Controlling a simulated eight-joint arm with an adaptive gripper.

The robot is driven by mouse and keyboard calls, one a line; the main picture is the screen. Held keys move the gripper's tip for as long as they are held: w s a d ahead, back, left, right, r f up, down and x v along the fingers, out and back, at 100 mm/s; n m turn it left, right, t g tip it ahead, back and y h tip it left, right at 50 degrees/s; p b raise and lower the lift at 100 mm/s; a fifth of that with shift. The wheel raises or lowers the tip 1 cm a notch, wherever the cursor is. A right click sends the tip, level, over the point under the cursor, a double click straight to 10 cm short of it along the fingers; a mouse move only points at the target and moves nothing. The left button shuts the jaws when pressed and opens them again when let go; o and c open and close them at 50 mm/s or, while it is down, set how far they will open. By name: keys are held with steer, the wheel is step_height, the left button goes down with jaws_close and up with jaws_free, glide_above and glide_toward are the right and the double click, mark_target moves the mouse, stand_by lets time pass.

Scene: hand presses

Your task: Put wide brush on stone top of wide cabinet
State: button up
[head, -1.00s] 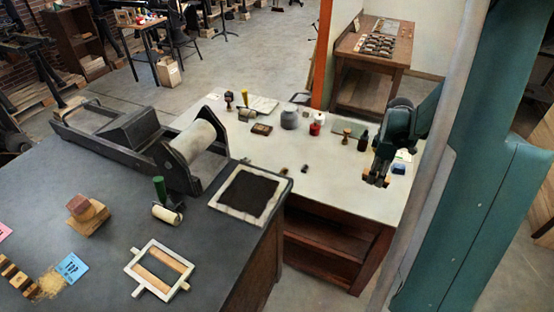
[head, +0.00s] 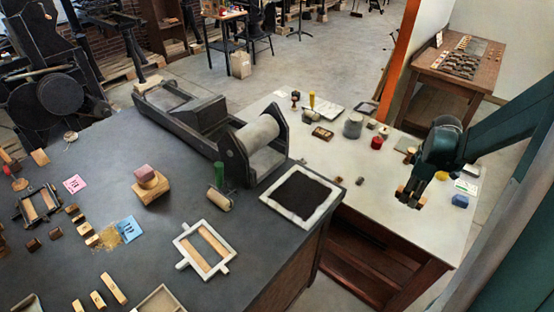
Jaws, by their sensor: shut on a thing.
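The pale stone top (head: 440,228) covers the wide cabinet with open brown shelves (head: 360,258) below. My gripper (head: 411,196) hangs over the right part of this top, pointing down. It is shut on a small orange-brown thing, which I take to be the wide brush. Only bits of it show at the fingertips, so its shape is unclear. I cannot tell whether it touches the stone top or hangs just above it.
A blue block (head: 460,201) lies right of my gripper. A red jar (head: 377,142), a grey pot (head: 353,125) and small tools stand farther back. The top's front middle is mostly clear. A dark bench (head: 150,235) with a roller press (head: 255,150) adjoins at left.

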steer(key=shift+n, duration=0.6)
steer(key=a+r+p, duration=0.1)
steer(key=a, duration=0.8)
steer(key=w+a+r, duration=0.1)
steer(key=a+r, duration=0.1)
steer(key=a, duration=0.8)
steer(key=w+a+r+p, duration=0.1)
steer(key=a, duration=0.8)
steer(key=shift+w+a+r+p, duration=0.2)
steer(key=shift+a+r+p, duration=0.15)
steer(key=s+a+r+p, duration=0.1)
steer(key=s+a+r, duration=0.15)
steer(key=a, duration=0.95)
steer(key=r+n+p, duration=0.1)
steer(key=r+p, duration=0.1)
glide_above(266, 237)
steer(key=shift+f, duration=0.2)
steer(key=shift+f, duration=0.15)
steer(key=shift+f+b, duration=0.35)
steer(key=shift+f, duration=2.45)
steer(key=shift+f, duration=2.1)
